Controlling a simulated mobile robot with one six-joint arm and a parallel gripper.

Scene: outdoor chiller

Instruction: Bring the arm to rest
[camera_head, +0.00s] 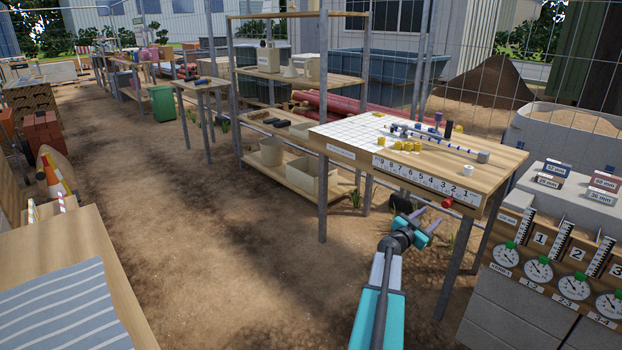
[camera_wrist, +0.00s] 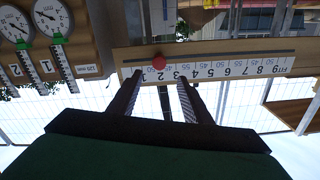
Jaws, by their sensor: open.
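My arm reaches up from the bottom of the head view. My gripper (camera_head: 426,218) is in front of the wooden work table (camera_head: 505,152), a little below its front edge, with its jaws apart. In the wrist view, which looks upside down, the two dark fingers of my gripper (camera_wrist: 159,82) stand apart with nothing between them. Beyond the fingertips are a red knob (camera_wrist: 159,63) and a numbered scale strip (camera_wrist: 225,70). The red knob (camera_head: 447,202) and the scale strip (camera_head: 425,178) also show on the table's front in the head view.
Yellow pieces (camera_head: 405,146) and a rod with blue bands (camera_head: 445,145) lie on the table. A gauge stand (camera_head: 545,265) is close at right. A wooden table with a striped cloth (camera_head: 60,310) is at lower left. The dirt ground (camera_head: 220,240) between is clear.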

